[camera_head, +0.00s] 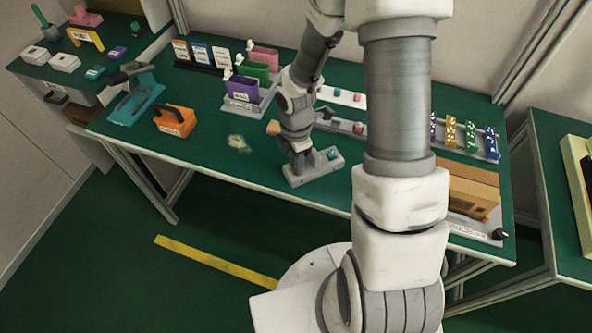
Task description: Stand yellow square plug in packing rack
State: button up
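My gripper (299,172) points down at a small grey fixture (318,177) near the front edge of the green bench. Its fingertips are small and partly merge with the fixture, so I cannot tell whether they are open or hold anything. A teal piece (333,155) sits at the fixture's right end. A small tan block (273,128) shows just left of my wrist. I cannot make out a yellow square plug for sure. A grey rack (487,153) at the right holds upright dotted pieces, one of them yellow (450,132). I cannot tell whether it is the packing rack.
An orange box (175,121) and a teal tool (134,98) stand at the left. Purple and green holders (242,88) stand behind my gripper. A brown box (470,190) is at the right, partly behind my arm.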

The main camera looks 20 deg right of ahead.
grip_shut()
